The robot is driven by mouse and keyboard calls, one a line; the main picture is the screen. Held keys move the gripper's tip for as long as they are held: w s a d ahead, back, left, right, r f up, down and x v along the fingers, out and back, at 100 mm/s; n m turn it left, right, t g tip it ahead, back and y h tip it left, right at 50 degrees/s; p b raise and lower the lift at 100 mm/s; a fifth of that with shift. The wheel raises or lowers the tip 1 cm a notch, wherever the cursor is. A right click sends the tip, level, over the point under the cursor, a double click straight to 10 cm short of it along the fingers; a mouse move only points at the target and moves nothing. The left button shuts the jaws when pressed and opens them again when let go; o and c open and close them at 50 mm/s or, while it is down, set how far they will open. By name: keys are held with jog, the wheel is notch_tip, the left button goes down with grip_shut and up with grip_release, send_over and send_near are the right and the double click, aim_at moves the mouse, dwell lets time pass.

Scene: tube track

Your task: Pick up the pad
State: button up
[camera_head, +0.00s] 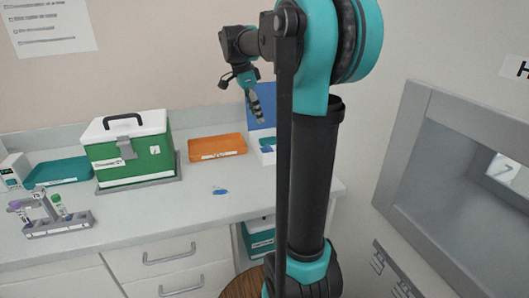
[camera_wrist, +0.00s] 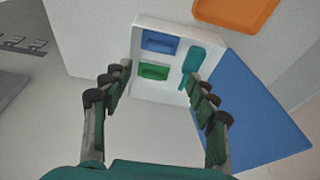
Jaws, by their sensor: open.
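A white box (camera_wrist: 140,92) lies below my gripper in the wrist view, holding a blue piece (camera_wrist: 160,41), a green piece (camera_wrist: 153,72) and a teal piece (camera_wrist: 193,60) with a narrow handle-like end. I cannot tell which of these, if any, is the pad. My gripper (camera_wrist: 155,84) is open and empty, its two fingers spread above the front part of the box. In the head view, my gripper (camera_head: 257,112) points down in front of an upright blue panel (camera_head: 262,119). The white box (camera_head: 267,158) there is partly hidden behind my arm.
A small blue item (camera_head: 220,191) lies on the counter (camera_head: 170,217). An orange tray (camera_head: 217,146), a green case with a white lid (camera_head: 130,150), a teal tray (camera_head: 58,171) and a tube rack (camera_head: 55,222) stand around it. A grey wall recess (camera_head: 470,185) is at right.

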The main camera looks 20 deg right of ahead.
send_over(268, 147)
jog(key=a, duration=0.2)
notch_tip(268, 147, down, 9)
jog(key=shift+w+f, duration=0.1)
jog(key=shift+d+x, duration=0.2)
jog(key=shift+x, duration=2.45)
jog(key=c, duration=0.8)
